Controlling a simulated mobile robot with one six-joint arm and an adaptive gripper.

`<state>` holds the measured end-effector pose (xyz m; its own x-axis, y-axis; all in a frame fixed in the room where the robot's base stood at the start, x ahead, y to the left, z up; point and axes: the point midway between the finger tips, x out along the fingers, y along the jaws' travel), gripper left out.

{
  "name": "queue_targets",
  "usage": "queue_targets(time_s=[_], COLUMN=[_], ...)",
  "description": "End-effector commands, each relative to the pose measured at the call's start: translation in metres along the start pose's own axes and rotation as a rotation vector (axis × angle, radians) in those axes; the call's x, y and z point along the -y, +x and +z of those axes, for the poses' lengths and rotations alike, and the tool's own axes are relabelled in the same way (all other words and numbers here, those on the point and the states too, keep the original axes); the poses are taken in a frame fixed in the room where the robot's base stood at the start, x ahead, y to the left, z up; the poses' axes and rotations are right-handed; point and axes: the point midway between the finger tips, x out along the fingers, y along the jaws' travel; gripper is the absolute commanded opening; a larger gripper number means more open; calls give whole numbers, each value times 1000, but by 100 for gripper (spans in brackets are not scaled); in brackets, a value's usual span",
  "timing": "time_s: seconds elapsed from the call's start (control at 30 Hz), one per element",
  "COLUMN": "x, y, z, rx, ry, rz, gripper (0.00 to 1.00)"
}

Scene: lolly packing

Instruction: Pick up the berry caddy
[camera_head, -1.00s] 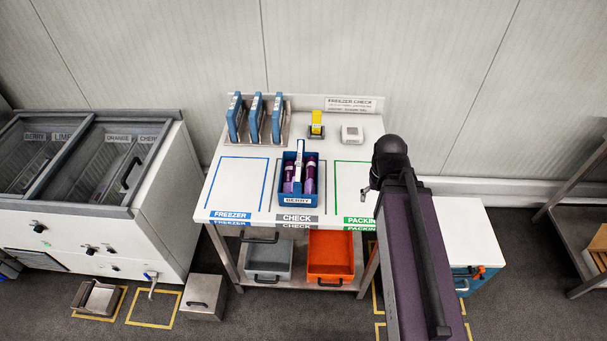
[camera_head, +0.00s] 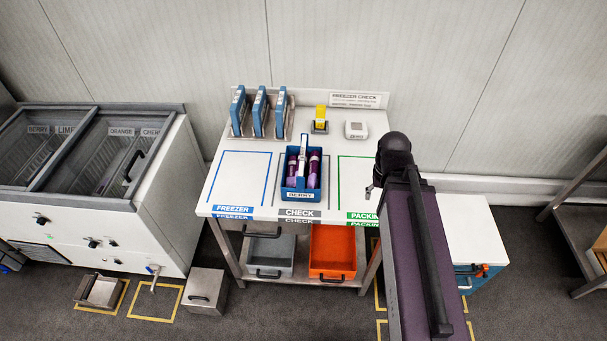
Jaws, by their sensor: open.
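The berry caddy (camera_head: 301,195) is a blue box with a tall handle and a BERRY label on its front. It stands upright in the CHECK area of the white table and holds purple lollies. My arm reaches in from the lower right, and my gripper (camera_head: 369,191) shows only as a small metallic part at its far end. It is over the green PACKING area, to the right of the caddy and apart from it. The arm hides most of the gripper. It is open, with nothing seen in it.
Several blue upright holders (camera_head: 259,112) stand in a rack at the back left. A yellow device (camera_head: 321,118) and a white box (camera_head: 356,130) sit at the back. The blue FREEZER outline (camera_head: 240,180) is empty. Grey (camera_head: 262,256) and orange bins (camera_head: 333,252) are on the lower shelf. A chest freezer (camera_head: 150,200) stands left.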

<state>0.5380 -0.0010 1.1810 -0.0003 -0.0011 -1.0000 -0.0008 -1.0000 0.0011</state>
Motion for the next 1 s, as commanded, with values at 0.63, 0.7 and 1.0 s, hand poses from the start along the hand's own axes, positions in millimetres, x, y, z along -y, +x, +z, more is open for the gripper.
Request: queue_targets(time_s=[0.63,0.7,1.0], x=[0,0,1], y=[120,130,148], z=[0,0,0], rx=[0,0,0], ry=[-1,-1,-1], rz=[0,0,0], gripper=[69,69,69])
